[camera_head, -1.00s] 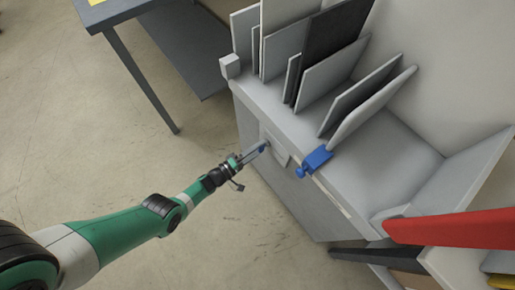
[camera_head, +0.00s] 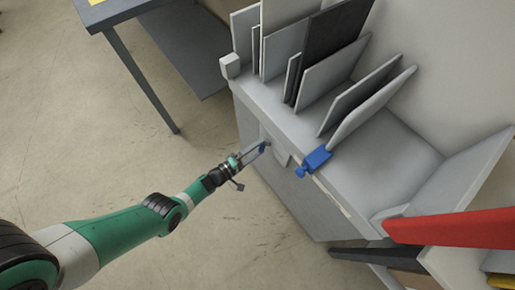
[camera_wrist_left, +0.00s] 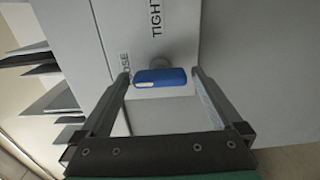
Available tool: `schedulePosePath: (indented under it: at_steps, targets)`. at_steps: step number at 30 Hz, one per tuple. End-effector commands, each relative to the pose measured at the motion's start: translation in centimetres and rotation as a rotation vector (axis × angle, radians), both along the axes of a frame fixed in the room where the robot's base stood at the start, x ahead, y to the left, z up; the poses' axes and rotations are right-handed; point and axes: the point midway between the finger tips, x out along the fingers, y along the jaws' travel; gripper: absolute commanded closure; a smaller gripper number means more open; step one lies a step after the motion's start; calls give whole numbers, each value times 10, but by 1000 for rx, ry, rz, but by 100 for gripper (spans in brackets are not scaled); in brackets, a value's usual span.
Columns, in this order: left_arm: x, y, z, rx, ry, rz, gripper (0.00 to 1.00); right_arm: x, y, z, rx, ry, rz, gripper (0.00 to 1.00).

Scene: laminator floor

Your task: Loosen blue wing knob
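The blue wing knob (camera_wrist_left: 160,77) sits on a grey stem on the cabinet's front face. Its long side lies crosswise between the fingertips in the left wrist view. My left gripper (camera_wrist_left: 161,76) is open around the knob, with a small gap at each side. Printed words, "TIGHT" (camera_wrist_left: 155,19) and one partly hidden ending in "OSE" (camera_wrist_left: 125,66), are on the panel beside it. In the head view the knob (camera_head: 262,148) is small and partly covered by my left gripper (camera_head: 264,146). My right gripper is not in view.
The grey cabinet (camera_head: 280,212) carries several upright panels (camera_head: 331,74) on top. A blue clamp-like part (camera_head: 316,160) sits on its front edge to the right. A red bar (camera_head: 450,230) is at the right. A dark table (camera_head: 120,10) stands upper left; the floor is clear.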

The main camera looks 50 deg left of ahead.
Motion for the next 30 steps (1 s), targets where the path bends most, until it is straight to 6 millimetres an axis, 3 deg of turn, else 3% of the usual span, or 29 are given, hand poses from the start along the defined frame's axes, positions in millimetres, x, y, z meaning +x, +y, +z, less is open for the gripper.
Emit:
schedulePosePath:
  at_steps: [5, 12, 19, 23, 30]
  targets:
    - [-8, 2, 2, 0, 2, 3, 0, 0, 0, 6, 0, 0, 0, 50]
    - [-60, 6, 4, -2, 4, 6, 0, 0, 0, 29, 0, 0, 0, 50]
    - [-105, 10, 2, 0, 1, 7, 0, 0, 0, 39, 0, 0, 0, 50]
    - [-115, 9, 0, -1, 1, 2, 0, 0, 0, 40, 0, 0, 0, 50]
    - [-116, 9, 0, 0, 0, -1, 0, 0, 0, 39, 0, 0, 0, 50]
